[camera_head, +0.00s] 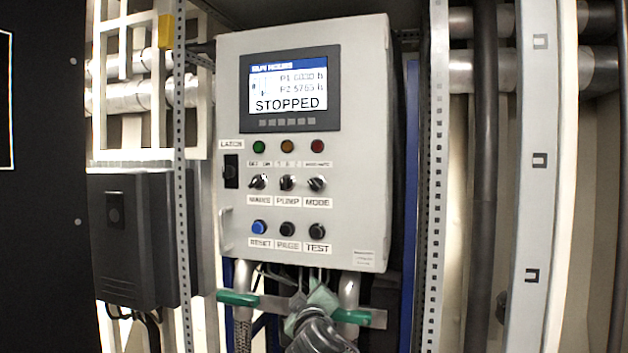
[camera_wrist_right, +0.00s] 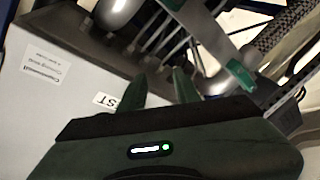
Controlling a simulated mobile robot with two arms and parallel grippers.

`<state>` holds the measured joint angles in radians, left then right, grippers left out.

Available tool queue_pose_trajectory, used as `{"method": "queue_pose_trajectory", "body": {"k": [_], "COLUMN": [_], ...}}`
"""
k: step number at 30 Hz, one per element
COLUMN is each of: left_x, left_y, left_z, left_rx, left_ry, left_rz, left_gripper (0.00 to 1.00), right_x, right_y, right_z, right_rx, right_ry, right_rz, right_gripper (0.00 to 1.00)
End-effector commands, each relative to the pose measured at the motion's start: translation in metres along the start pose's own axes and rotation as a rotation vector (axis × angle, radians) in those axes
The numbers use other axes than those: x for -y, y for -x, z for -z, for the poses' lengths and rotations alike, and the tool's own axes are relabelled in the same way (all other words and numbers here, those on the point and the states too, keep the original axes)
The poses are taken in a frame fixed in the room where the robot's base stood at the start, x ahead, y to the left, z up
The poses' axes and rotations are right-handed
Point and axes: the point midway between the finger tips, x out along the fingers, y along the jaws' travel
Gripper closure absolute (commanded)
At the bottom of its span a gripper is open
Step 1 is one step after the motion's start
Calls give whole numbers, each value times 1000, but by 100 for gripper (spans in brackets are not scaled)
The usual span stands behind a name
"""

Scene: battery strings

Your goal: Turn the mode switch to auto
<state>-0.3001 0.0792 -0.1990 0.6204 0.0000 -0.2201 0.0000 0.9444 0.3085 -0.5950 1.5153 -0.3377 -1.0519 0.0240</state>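The mode switch (camera_head: 317,184) is a dark rotary knob with a light mark, at the right end of the switch row on the grey control panel (camera_head: 365,120). The label MODE is below it; the small label above is too blurred to read, and I cannot tell its setting. My right gripper (camera_head: 312,296) is below the panel, apart from the switch. In the right wrist view the gripper (camera_wrist_right: 160,78) has two dark green fingers with an empty gap between them. The switch is not visible there. My left gripper is not in view.
The panel screen (camera_head: 288,84) reads STOPPED. Two similar knobs stand left of the switch; buttons are below, including TEST (camera_head: 317,231). Green handles (camera_head: 238,298) and pipes are under the panel. Perforated posts (camera_head: 436,180) flank it. A dark box (camera_head: 135,235) hangs at left.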

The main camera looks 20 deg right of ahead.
Motion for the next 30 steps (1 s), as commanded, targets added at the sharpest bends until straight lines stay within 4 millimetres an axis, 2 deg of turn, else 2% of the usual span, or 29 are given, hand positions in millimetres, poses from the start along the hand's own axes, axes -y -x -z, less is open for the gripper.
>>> {"method": "queue_pose_trajectory", "body": {"k": [1,3,6,9,11,14,24,30], "left_x": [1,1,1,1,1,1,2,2], "left_y": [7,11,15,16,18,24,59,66], "left_z": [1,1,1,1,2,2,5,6], "left_rx": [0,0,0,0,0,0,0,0], "left_ry": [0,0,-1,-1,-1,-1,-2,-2], "left_rz": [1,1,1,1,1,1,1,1], "left_gripper": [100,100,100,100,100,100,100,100], "right_x": [-44,-86,-131,-155,-162,-168,-184,-185], "right_y": [13,32,56,73,76,71,21,6], "right_z": [39,76,111,130,135,140,148,149], "right_rx": [-45,-89,-133,-158,-164,-165,-163,-165], "right_ry": [0,-2,-6,-10,-11,-11,-11,-11], "right_rz": [-65,-137,-216,-261,-274,-280,-278,-277], "right_gripper": [68,68,68,68,68,68,68,68]}}
